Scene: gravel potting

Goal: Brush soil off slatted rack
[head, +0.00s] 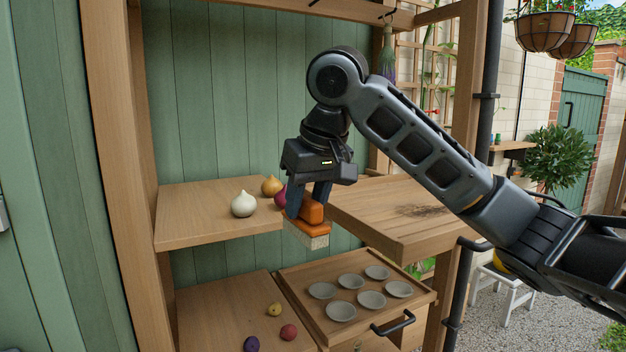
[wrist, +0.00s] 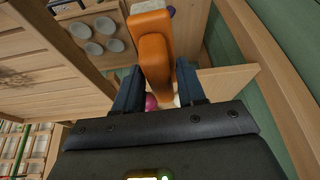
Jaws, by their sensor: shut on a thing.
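My gripper (head: 308,198) is shut on a brush (head: 312,213) with an orange handle and short pale bristles facing down. The brush hangs in the air just left of the slatted rack (head: 372,204), apart from it as far as I can tell. A dark patch of soil (head: 425,210) lies on the rack's right part, near my forearm. The rack (wrist: 45,48) fills the left side there, with the soil (wrist: 14,77) near the edge.
A wooden shelf (head: 195,217) left of the rack holds a white onion (head: 243,204), a yellow one (head: 271,186) and a partly hidden red one (head: 280,197). Below, a tray (head: 385,318) holds several grey saucers. A lower shelf (head: 215,310) bears small bulbs. A wooden post (head: 465,90) stands behind the rack.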

